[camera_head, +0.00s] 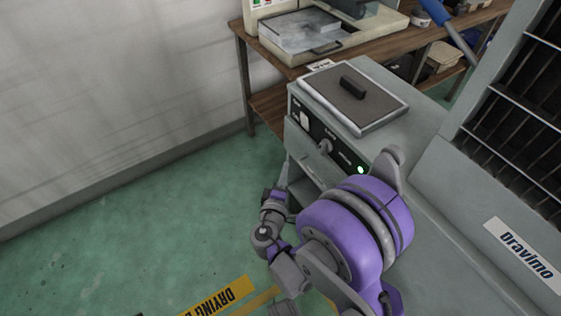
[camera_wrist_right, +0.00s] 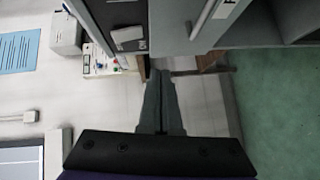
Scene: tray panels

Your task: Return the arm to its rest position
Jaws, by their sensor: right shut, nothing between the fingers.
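My right arm (camera_head: 350,235), purple and grey, is folded in front of the grey cabinet (camera_head: 415,115) in the head view. Its wrist (camera_head: 266,238) hangs over the green floor, left of the cabinet's front. The right gripper shows in the right wrist view (camera_wrist_right: 161,78), with its two dark fingers together and nothing between them. The head view does not show its fingertips clearly. My left gripper is not in view.
A tray panel (camera_head: 312,96) with a black handle lies on the cabinet top. A wooden bench (camera_head: 370,44) holds another tray (camera_head: 300,32) behind it. A grey rack (camera_head: 525,85) stands at right. The green floor (camera_head: 130,235) at left is clear up to the wall.

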